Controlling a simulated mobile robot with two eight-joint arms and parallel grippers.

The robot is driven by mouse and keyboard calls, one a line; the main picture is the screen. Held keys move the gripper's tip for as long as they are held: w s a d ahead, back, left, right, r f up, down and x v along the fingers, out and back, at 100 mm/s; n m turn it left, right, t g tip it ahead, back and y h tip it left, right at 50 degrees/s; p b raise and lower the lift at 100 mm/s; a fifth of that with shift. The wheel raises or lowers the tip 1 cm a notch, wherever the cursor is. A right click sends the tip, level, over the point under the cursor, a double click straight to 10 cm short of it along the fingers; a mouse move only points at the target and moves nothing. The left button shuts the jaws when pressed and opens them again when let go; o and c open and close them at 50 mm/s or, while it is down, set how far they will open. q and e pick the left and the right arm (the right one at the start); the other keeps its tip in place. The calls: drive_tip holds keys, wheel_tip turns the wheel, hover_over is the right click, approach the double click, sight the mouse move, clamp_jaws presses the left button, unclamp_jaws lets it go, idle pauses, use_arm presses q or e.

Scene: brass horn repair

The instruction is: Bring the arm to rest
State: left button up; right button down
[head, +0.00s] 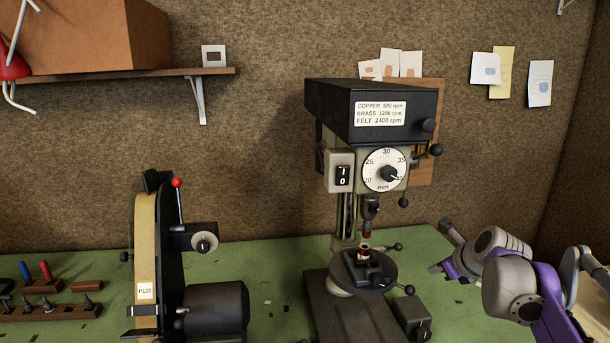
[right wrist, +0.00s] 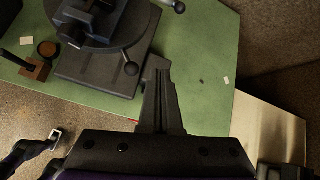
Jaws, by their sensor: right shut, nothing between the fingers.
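My right gripper (head: 437,269) is at the right of the head view, over the green bench beside the drill press (head: 370,110), apart from it. In the right wrist view its fingers (right wrist: 160,72) are shut together with nothing between them. The press's round table (head: 342,272) is left of the gripper, with a small vise and a copper-coloured ringed piece on it.
A belt grinder (head: 216,305) stands left of the press. A wooden rack (head: 45,313) with several tools is at the far left. Handles with black knobs (head: 409,289) stick out from the press table towards my right gripper. The green bench top (right wrist: 208,100) is mostly clear right of the press.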

use_arm(q)
drive_tip(key=shift+w+a, duration=0.1)
drive_tip(key=shift+w, duration=0.3)
use_arm(e)
drive_tip(key=s+a+f+n+g, duration=0.1)
drive_tip(key=s+a+f+n, duration=0.3)
drive_tip(key=s+n, duration=0.5)
drive_tip(key=s+a+f+n+g, duration=0.1)
drive_tip(key=s+a+f+n, duration=0.4)
drive_tip(key=s+f+n, duration=0.4)
drive_tip(key=s+a+f+n+h, duration=0.1)
drive_tip(key=s+a+f+n, duration=0.3)
drive_tip(key=s+f+n, duration=0.3)
drive_tip(key=s+n, duration=0.3)
drive_tip(key=n, duration=0.2)
drive_tip(key=shift+s+a+n+g, duration=0.25)
drive_tip(key=shift+s+n+g, duration=0.15)
use_arm(q)
drive_tip(key=shift+f, duration=0.1)
use_arm(e)
drive_tip(key=c, duration=1.5)
unclamp_jaws()
drive_tip(key=shift+c, duration=0.2)
